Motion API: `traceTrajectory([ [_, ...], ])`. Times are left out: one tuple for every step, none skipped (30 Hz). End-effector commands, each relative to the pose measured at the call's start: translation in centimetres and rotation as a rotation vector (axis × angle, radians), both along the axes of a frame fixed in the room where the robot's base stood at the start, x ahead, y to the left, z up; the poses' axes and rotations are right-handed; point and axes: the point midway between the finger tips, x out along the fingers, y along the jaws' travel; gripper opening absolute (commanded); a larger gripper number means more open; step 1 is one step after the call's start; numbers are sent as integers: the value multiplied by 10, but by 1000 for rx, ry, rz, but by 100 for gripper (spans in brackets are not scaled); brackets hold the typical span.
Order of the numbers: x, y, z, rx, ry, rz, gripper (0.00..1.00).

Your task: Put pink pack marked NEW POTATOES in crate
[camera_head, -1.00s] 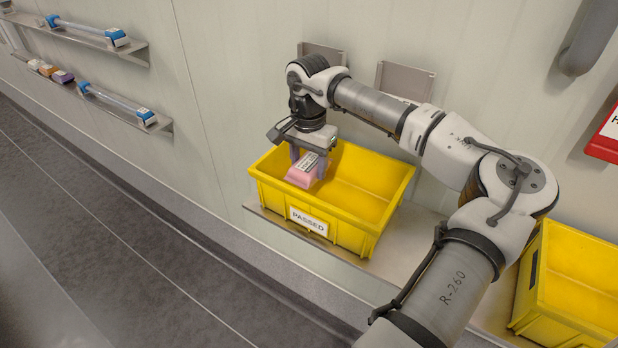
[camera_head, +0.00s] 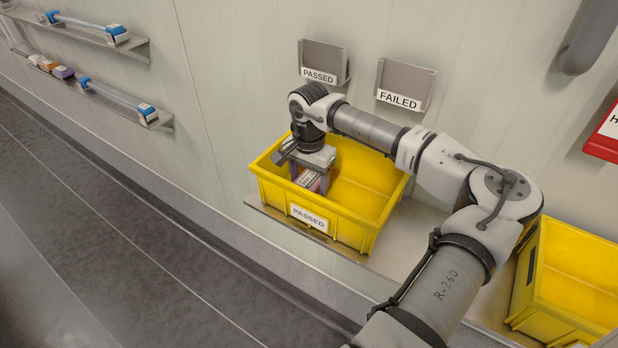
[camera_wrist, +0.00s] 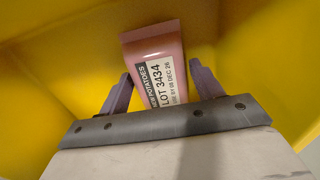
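The pink pack (camera_wrist: 152,38) has a white label with a dark band reading "POTATOES" and "LOT 3434"; part of the band is hidden. It also shows in the head view (camera_head: 311,182), low inside the yellow crate (camera_head: 350,228) marked PASSED. My gripper (camera_wrist: 160,68) points down into this crate, near its left end. Whether the pack touches the crate floor cannot be told. The crate's yellow walls (camera_wrist: 55,60) surround the pack in the wrist view.
The right part of the crate is empty. A second yellow crate (camera_head: 575,285) stands at the right. Wall holders marked PASSED (camera_head: 322,60) and FAILED (camera_head: 405,84) hang behind my arm. Shelves with blue-ended items (camera_head: 147,112) and small packs (camera_head: 62,72) are at left.

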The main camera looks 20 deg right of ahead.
Motion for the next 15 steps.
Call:
traceTrajectory([
  [0,0,0,0,0,0,72],
  [0,0,0,0,0,0,74],
  [0,0,0,0,0,0,74],
  [0,0,0,0,0,0,74],
  [0,0,0,0,0,0,74],
  [0,0,0,0,0,0,74],
  [0,0,0,0,0,0,74],
  [0,0,1,0,0,0,74],
  [0,0,1,0,0,0,74],
  [0,0,1,0,0,0,74],
  [0,0,2,0,0,0,74],
  [0,0,5,0,0,0,74],
  [0,0,6,-1,-1,0,74],
  [1,-1,8,-1,-2,-1,74],
  [1,-1,13,-3,-4,-1,74],
])
